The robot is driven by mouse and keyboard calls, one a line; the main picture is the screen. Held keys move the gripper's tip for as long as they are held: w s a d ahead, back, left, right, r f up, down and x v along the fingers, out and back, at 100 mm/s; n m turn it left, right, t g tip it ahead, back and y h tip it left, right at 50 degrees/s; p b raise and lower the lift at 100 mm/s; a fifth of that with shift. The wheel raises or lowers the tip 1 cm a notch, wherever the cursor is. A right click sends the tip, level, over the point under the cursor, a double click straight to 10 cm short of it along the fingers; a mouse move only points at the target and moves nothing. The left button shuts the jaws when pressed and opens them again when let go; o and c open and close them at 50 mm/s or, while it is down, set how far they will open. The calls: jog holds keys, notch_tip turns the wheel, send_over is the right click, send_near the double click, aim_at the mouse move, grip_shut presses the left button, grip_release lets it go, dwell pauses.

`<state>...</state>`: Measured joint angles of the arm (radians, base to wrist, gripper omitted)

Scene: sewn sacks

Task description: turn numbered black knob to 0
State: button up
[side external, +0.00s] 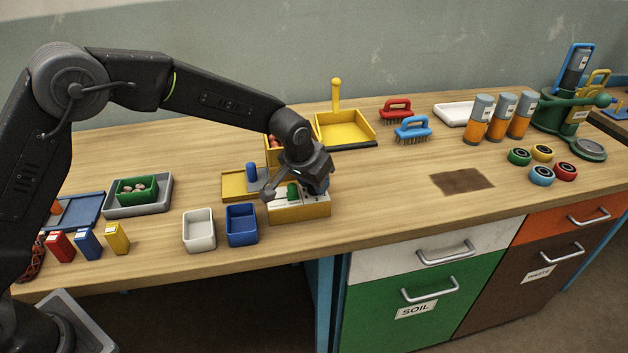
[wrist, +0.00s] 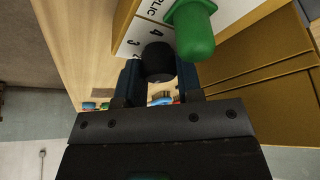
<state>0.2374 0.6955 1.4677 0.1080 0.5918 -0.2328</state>
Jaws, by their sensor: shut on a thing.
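The black knob (wrist: 158,60) sits on the white face of a yellow-sided box (side external: 300,211), with the numbers 4 and 3 printed beside it in the wrist view. My gripper (wrist: 159,78) has one finger on each side of the knob and is shut on it. In the side view my gripper (side external: 308,188) is low over the box and hides the black knob. A green knob (wrist: 192,30) stands close beside the black one, and it also shows in the side view (side external: 293,191). The knob's pointer and the 0 mark cannot be made out.
A white bin (side external: 199,246) and a blue bin (side external: 242,239) stand left of the box. A yellow tray (side external: 233,188) with a blue piece lies behind it. A yellow dustpan (side external: 345,130) is farther back. The bench right of the box is clear up to a brown patch (side external: 461,181).

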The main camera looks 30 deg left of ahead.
jog(key=shift+n, duration=0.4)
jog(key=o, duration=0.9)
jog(key=v, duration=1.3)
jog(key=shift+s+d+r, duration=0.1)
jog(key=shift+d+r, duration=0.05)
jog(key=shift+r, duration=0.25)
